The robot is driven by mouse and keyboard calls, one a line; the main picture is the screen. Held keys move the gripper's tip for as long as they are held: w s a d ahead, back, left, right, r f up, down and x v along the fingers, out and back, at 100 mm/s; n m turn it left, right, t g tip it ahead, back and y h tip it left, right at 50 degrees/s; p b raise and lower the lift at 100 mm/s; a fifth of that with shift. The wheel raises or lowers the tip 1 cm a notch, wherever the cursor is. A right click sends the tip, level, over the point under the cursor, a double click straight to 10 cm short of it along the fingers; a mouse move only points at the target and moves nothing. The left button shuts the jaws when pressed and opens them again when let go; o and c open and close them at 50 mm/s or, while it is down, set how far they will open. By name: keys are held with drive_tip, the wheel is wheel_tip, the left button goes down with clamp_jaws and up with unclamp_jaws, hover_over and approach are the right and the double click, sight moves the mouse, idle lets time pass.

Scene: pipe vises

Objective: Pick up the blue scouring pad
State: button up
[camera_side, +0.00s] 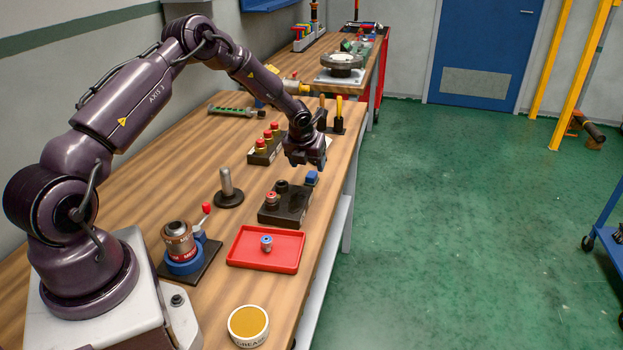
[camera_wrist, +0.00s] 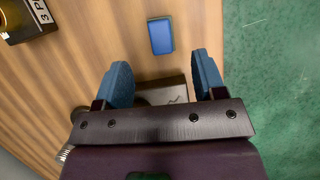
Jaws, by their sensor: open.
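The blue scouring pad (camera_side: 312,178) is a small blue block lying on the wooden bench near its right edge, just behind the black block. In the wrist view the blue scouring pad (camera_wrist: 161,36) lies flat on the wood, ahead of the fingertips and roughly centred between them. My gripper (camera_side: 306,164) is above the bench, close over the pad. In the wrist view my gripper (camera_wrist: 162,72) shows two blue fingers spread apart with nothing between them; the pad is clear of both.
A black block (camera_side: 285,207) with a red-topped fitting stands in front of the pad. A holder with red-capped pieces (camera_side: 266,147) stands to the left. A red tray (camera_side: 266,247) lies nearer. The bench edge drops to the green floor on the right.

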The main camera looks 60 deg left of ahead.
sight(311, 174)
drive_tip(key=shift+x, duration=2.9)
drive_tip(key=c, duration=1)
drive_tip(key=shift+r, duration=0.1)
drive_tip(key=shift+r, duration=0.55)
wheel_tip(311, 174, up, 2)
drive_tip(key=shift+s+d+r, duration=0.1)
drive_tip(key=shift+r, duration=0.15)
drive_tip(key=s+d+r, duration=0.2)
drive_tip(key=s+r, duration=0.1)
drive_tip(key=s, duration=0.1)
drive_tip(key=s+d+r, duration=0.2)
drive_tip(key=s+r, duration=0.1)
drive_tip(key=s, duration=0.1)
drive_tip(key=s+d+r, duration=0.2)
drive_tip(key=s+r, duration=0.1)
drive_tip(key=s, duration=0.1)
drive_tip(key=shift+d+r, duration=0.15)
drive_tip(key=shift+d, duration=0.1)
